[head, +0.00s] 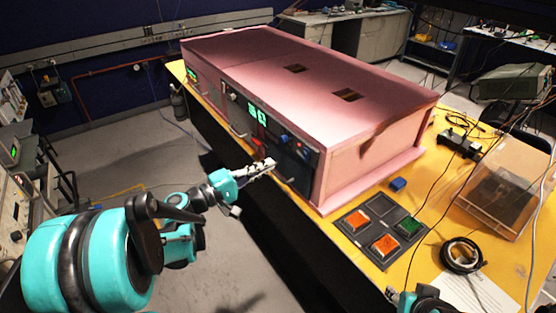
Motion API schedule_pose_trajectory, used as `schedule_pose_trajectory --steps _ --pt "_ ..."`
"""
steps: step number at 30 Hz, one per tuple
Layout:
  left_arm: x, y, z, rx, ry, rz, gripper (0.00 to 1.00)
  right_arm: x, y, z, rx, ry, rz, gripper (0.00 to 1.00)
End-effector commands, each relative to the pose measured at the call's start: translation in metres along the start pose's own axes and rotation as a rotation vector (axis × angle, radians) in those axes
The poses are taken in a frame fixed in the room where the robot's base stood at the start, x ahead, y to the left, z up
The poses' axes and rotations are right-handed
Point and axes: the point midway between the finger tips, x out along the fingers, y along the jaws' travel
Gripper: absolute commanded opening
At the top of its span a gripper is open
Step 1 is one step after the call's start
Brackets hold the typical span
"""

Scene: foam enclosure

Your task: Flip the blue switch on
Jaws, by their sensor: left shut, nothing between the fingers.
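The pink foam enclosure (330,62) stands on a yellow table. A small blue part (284,138), which looks like the blue switch, is on its dark front panel, near the right end. Its on or off position is too small to tell. My left gripper (270,163) is shut and empty in front of the panel, below and left of the blue part. I cannot tell whether its tips touch the panel.
A red part (302,146) sits beside the blue one, and green displays (257,114) are to the left. A dark button pad (409,211), a small blue box (398,184), a tape roll (461,255) and a clear box (497,193) occupy the table's right side.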

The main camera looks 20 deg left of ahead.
Motion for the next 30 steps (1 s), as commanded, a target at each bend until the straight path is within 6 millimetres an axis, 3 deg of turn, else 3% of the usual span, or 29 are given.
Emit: schedule_pose_trajectory --steps 7,23,26,30 --pt "-0.023 0.005 0.0 0.0 0.0 0.0 0.0 -0.004 0.0 -0.003 0.0 0.0 0.0 0.4" --pt "-0.024 0.004 0.001 0.002 -0.002 -0.005 0.0 -0.003 0.0 -0.002 0.0 0.0 0.0 0.4" --pt "-0.018 -0.002 0.013 0.018 -0.016 -0.058 0.0 -0.003 0.0 -0.002 0.0 0.0 0.0 0.4" --pt "-0.006 -0.031 0.058 0.104 -0.066 -0.271 0.0 0.0 0.0 0.0 0.0 0.0 0.0 0.4"
